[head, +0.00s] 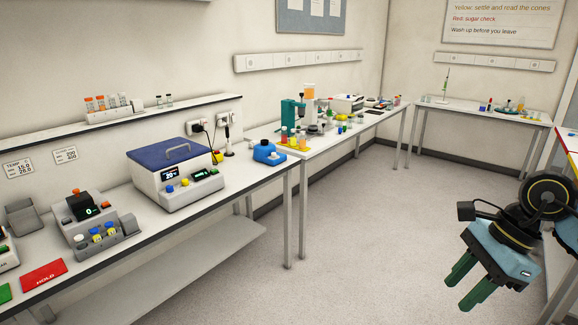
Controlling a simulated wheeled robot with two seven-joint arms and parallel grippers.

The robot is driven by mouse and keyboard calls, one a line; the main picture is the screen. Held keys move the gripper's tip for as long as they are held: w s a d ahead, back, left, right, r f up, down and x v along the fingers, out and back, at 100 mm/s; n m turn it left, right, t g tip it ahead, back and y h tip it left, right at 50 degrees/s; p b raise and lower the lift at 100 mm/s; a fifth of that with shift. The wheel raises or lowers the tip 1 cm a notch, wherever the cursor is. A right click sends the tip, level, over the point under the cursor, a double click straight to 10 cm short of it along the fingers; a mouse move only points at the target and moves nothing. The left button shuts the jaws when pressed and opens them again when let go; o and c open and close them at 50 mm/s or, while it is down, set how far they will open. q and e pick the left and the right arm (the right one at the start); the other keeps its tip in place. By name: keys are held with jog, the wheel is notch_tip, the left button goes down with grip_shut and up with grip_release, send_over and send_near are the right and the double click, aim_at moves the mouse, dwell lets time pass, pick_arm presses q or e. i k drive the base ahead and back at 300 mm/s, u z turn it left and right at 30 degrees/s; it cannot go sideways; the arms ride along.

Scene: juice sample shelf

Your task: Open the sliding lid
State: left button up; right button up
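A white box-shaped device (182,189) stands on the left bench. The lid covers the top of the box, and no opening shows. Which way it slides cannot be told. The front has a small lit display and coloured knobs. My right gripper (458,295) is at the lower right, above the open floor and far from the box. Its two green fingers point down and left, apart and empty. My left gripper is out of view.
A wall shelf (150,112) with a tube rack runs behind. The floor (340,240) is clear.

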aim_at(78, 196)
jog(key=z, duration=0.35)
jog(key=i, duration=0.45)
jog(key=u, duration=0.8)
jog(key=i, duration=2.1)
jog(key=u, duration=2)
jog(key=i, duration=0.75)
jog(key=u, duration=0.8)
